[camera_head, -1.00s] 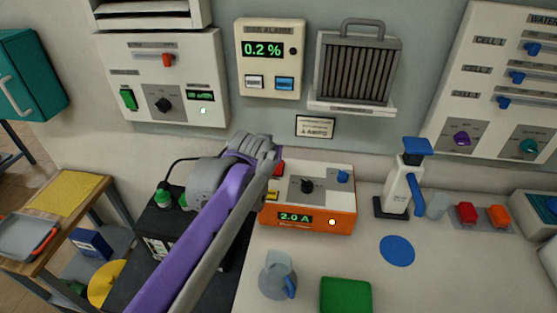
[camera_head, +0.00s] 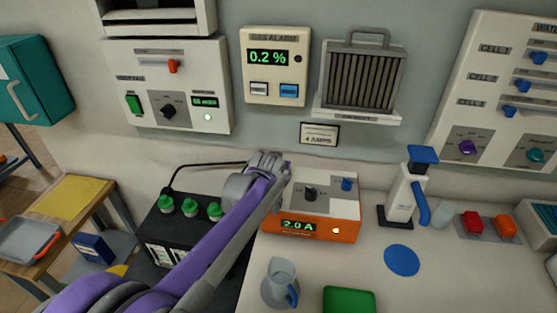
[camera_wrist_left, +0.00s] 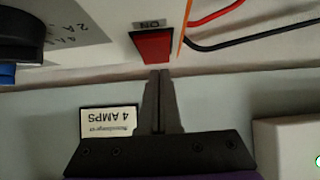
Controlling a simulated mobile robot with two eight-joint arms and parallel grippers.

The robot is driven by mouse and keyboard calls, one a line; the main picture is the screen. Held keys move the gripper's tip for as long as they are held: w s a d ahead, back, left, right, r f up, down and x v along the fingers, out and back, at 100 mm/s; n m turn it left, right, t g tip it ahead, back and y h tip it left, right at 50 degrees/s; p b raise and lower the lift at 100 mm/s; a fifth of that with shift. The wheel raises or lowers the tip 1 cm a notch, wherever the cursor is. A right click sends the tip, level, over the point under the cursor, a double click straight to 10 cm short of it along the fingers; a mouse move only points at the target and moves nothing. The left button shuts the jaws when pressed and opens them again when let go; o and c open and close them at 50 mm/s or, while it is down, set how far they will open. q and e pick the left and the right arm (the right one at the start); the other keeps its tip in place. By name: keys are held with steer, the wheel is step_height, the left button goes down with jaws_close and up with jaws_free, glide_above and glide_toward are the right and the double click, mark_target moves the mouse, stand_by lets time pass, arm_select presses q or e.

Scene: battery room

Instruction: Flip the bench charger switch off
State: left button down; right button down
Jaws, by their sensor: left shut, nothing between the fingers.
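The bench charger (camera_head: 308,231) is an orange box with a pale top on the bench. Its display reads 2.0 A and a small lamp on its front glows amber. A black knob (camera_head: 311,194) and a blue knob (camera_head: 347,184) are on top. Its red switch (camera_wrist_left: 154,46), beside an ON label, shows in the left wrist view; my arm hides it in the head view. My left gripper (camera_wrist_left: 159,76) is shut and empty, its tips just by the switch's edge; I cannot tell whether they touch. In the head view, my left wrist (camera_head: 262,170) is over the charger's left end.
A black battery (camera_head: 165,228) with green caps stands left of the charger. A card reading 4 AMPS (camera_head: 319,133) is on the wall behind. A jug (camera_head: 281,285), a blue disc (camera_head: 402,260) and a green block (camera_head: 349,301) are on the bench in front.

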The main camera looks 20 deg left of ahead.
arm_select(q)
steer(key=shift+f, duration=0.45)
steer(key=shift+f, duration=0.1)
steer(key=shift+w+f, duration=0.25)
steer(key=shift+f, duration=0.05)
steer(key=shift+s+r, duration=0.1)
steer(key=shift+a, duration=0.1)
steer(key=shift+w+a+r, duration=0.1)
steer(key=shift+w+a, duration=0.05)
steer(key=shift+w, duration=0.7)
